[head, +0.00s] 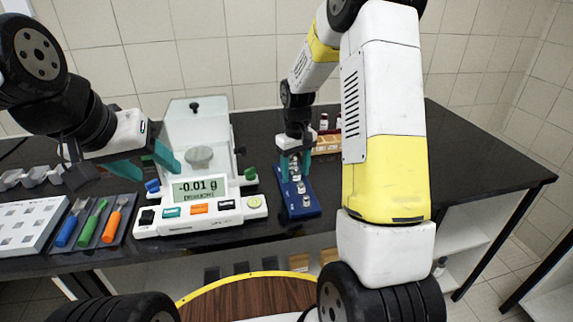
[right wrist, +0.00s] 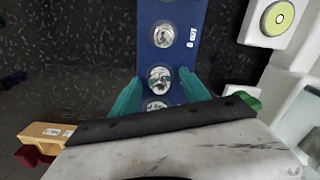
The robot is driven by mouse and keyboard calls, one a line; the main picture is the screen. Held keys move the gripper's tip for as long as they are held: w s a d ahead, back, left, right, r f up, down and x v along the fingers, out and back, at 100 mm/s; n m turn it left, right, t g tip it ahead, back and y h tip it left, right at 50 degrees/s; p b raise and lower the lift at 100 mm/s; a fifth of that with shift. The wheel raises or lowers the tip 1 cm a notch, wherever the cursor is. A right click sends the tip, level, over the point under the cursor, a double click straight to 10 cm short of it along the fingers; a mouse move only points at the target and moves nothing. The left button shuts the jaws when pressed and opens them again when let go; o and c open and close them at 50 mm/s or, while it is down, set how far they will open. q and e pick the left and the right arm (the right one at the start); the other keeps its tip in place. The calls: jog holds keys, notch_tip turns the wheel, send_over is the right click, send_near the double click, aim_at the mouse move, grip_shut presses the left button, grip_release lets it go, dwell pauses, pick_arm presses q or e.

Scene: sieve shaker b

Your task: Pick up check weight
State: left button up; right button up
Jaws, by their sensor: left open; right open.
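Shiny metal check weights stand in a row in a blue rack (head: 306,205) right of the balance. In the right wrist view, one check weight (right wrist: 159,78) sits between the teal fingertips of my right gripper (right wrist: 158,82). Another weight (right wrist: 163,35) stands further along the rack (right wrist: 181,12), and a third (right wrist: 155,105) is partly hidden by the gripper. My right gripper (head: 294,166) is open and points down over the rack's back half. Whether the fingers touch the weight cannot be told. My left gripper (head: 148,163) is open and empty, left of the balance.
The balance (head: 200,213) reads -0.01 g and has a clear shield around its pan (head: 199,157). Screwdriver-like tools with coloured handles (head: 100,220) and a white tray (head: 28,232) lie at the left. A wooden block with small bottles (head: 328,142) is behind the rack. The black counter's right side (head: 465,165) is clear.

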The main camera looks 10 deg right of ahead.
jog(key=shift+c, duration=0.4)
jog(key=c, duration=1.1)
jog(key=shift+r, duration=0.15)
